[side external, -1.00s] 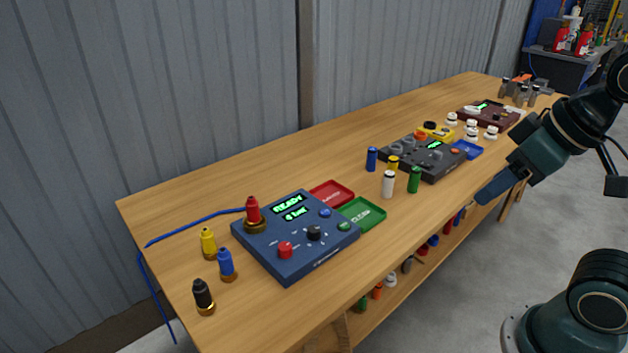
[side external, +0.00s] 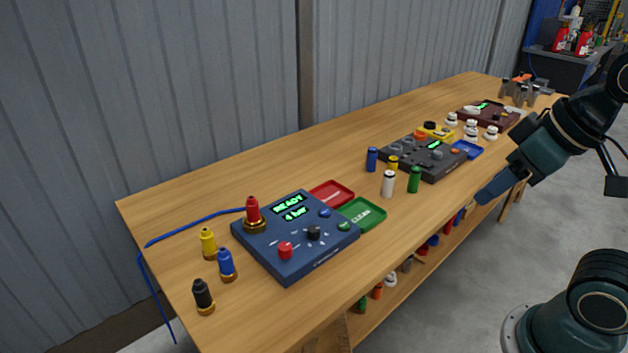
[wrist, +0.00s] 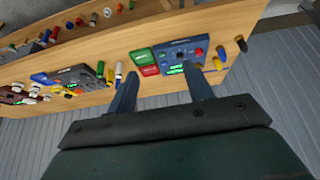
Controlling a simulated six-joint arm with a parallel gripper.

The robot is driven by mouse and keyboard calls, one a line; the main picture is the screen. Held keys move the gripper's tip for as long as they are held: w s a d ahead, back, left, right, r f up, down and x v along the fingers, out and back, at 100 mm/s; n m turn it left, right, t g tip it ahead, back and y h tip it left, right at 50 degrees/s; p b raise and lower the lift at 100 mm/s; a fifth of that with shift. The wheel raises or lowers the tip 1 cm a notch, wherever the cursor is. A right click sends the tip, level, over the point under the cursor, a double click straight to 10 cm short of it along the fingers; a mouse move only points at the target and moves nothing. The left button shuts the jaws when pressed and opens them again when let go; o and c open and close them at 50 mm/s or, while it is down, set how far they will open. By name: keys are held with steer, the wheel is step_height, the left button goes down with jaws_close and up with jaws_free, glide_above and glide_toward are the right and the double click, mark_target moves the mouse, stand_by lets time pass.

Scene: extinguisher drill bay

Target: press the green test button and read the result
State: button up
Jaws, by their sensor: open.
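The blue test box (side external: 296,238) sits on the near part of the bench. Its green button (side external: 344,226) is at the right edge, below a blue button (side external: 325,213). The lit display (side external: 290,206) reads READY and 4 bar. A red valve (side external: 253,212) stands upright in the brass fitting at the box's back left corner. My gripper (side external: 492,190) is open and empty, off the bench's front edge, well right of the box. In the wrist view its two fingers (wrist: 162,76) are spread, with the box (wrist: 178,57) beyond the right one.
A red tray (side external: 332,190) and a green tray marked CLEAR (side external: 372,219) lie beside the box. Yellow (side external: 208,243), blue (side external: 226,264) and black valves (side external: 203,296) stand at left. Several cylinders, including a white one (side external: 388,184), stand near a dark grey unit (side external: 424,162).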

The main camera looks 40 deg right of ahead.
jaws_close()
stand_by(1.6)
